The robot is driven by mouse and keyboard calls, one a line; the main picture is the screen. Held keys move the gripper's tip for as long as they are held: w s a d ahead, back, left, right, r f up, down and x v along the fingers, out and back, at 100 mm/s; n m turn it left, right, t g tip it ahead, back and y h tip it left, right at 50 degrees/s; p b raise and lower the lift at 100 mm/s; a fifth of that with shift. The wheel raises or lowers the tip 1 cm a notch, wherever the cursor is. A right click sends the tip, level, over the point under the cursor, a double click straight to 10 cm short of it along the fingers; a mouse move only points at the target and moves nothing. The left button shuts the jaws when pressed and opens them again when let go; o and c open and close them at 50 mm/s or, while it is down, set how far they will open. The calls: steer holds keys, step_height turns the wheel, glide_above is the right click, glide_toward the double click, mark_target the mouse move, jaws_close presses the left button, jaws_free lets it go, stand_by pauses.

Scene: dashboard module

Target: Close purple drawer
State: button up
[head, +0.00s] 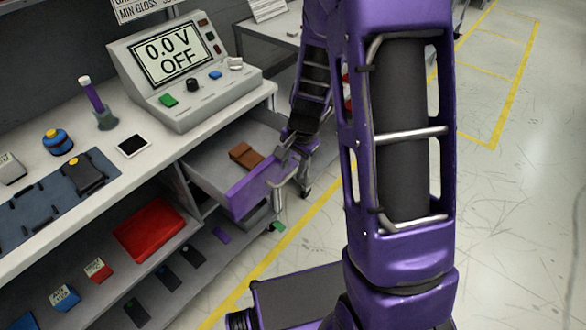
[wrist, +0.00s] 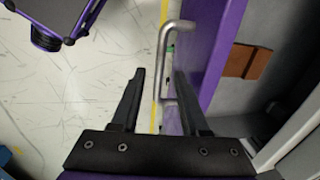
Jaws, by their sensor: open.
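The purple drawer (head: 247,193) is pulled out from under the workbench on its right side in the head view. Its purple front (wrist: 217,45) also shows in the wrist view, with a grey metal bar handle (wrist: 163,55). My gripper (head: 284,158) is at the drawer front in the head view, partly hidden by dark arm parts. In the wrist view my gripper (wrist: 160,73) is open, one finger on each side of the handle in the picture. I cannot tell whether a finger touches the handle or front.
A brown block (head: 245,155) lies inside the drawer. A meter reading "0.0 V OFF" (head: 185,65) stands on the bench above. Open floor (head: 510,220) lies to the right, with yellow lines.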

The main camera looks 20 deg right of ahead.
steer(key=shift+f, duration=0.2)
jaws_close()
stand_by(1.4)
